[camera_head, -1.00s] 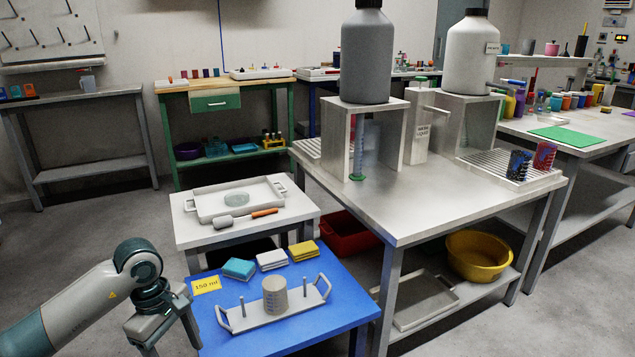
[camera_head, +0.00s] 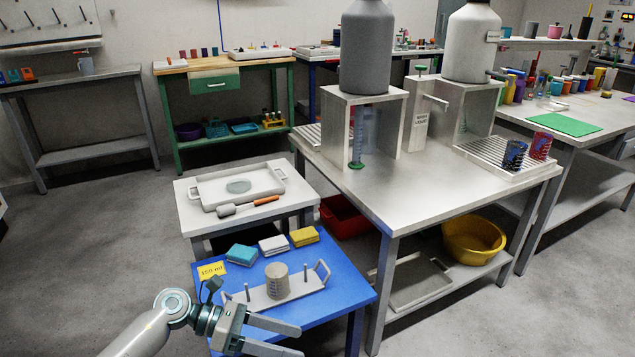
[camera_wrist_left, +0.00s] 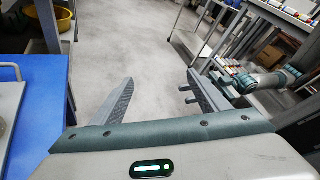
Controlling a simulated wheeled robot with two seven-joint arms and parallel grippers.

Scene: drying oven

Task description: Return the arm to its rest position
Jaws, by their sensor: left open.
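My left arm comes in from the bottom left in the head view. Its gripper (camera_head: 287,338) is open and empty, in front of the near edge of the blue table (camera_head: 338,300). In the left wrist view the two fingers of the left gripper (camera_wrist_left: 158,95) are spread apart with only floor between them. The blue table (camera_wrist_left: 42,85) is at the left of that view, beside the gripper and apart from it. My right gripper does not show in the head view.
On the blue table stand a grey beaker (camera_head: 277,280) in a handled tray (camera_head: 256,300), a yellow 150 ml card (camera_head: 211,271) and several sponges. A white table (camera_head: 190,222) with a tray and spatula is behind. A steel bench (camera_head: 410,215) stands right. Floor at left is clear.

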